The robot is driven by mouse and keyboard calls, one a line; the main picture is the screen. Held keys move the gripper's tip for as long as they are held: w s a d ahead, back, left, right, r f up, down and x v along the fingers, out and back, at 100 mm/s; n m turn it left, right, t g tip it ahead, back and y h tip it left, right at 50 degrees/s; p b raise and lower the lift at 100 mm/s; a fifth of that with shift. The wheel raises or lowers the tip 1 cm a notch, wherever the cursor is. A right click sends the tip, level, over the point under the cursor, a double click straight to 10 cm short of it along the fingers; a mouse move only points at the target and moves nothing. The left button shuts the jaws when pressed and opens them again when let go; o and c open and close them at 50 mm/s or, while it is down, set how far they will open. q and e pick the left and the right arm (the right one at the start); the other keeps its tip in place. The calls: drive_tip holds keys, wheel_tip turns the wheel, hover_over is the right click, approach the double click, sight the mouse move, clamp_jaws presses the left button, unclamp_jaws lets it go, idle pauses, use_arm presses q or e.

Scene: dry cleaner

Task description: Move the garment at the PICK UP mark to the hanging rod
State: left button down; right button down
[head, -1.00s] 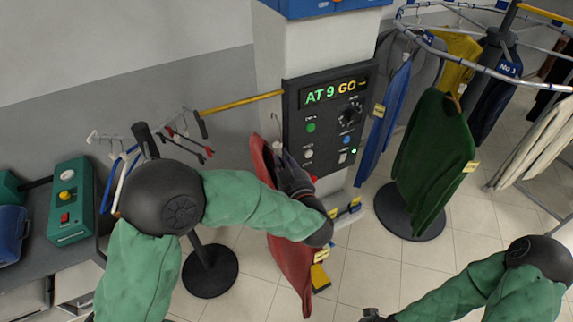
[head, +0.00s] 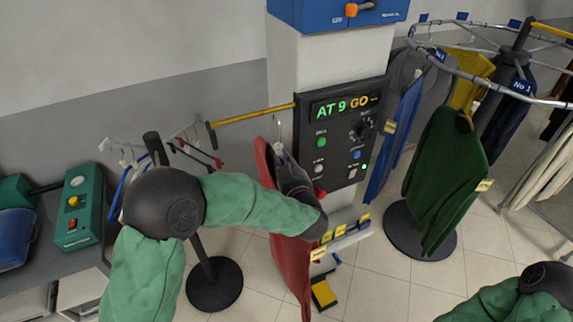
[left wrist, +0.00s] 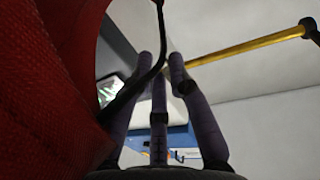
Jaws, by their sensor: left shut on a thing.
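The red garment (head: 290,270) hangs upright from a hanger (head: 278,128) in front of the grey column. My left gripper (head: 283,160) is shut on the hanger at the garment's neck. In the left wrist view the red cloth (left wrist: 45,95) fills the left side, and the dark hanger hook (left wrist: 150,78) rises by the fingers (left wrist: 162,75). A yellow rod (head: 252,113) juts left from the column just above the hook; it also shows in the left wrist view (left wrist: 240,45), apart from the hook. No PICK UP mark is readable. My right gripper is out of view.
A control panel (head: 340,135) reading "AT 9 GO" is right behind the gripper. A round rail (head: 480,80) with a green garment (head: 445,170) and others stands right. A stand with empty hangers (head: 185,150) and a green machine (head: 80,205) are left.

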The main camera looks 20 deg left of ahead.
sight(279, 153)
use_arm(q)
drive_tip(key=shift+a+x, duration=0.2)
drive_tip(key=shift+x, duration=1.35)
drive_tip(key=shift+s+r, duration=0.1)
drive_tip(key=shift+s, duration=0.1)
drive_tip(key=shift+d, duration=0.1)
drive_tip(key=shift+w+a+p, duration=0.3)
drive_tip(key=shift+w+a, duration=0.1)
drive_tip(key=shift+a, duration=0.25)
drive_tip(key=shift+s+a+b+x, duration=0.1)
drive_tip(key=shift+a+b+x, duration=0.1)
drive_tip(key=shift+x, duration=1.25)
drive_tip(key=shift+s+a+b+x, duration=0.1)
drive_tip(key=shift+s+b+x, duration=0.05)
drive_tip(key=shift+x, duration=1.3)
drive_tip(key=shift+r, duration=0.1)
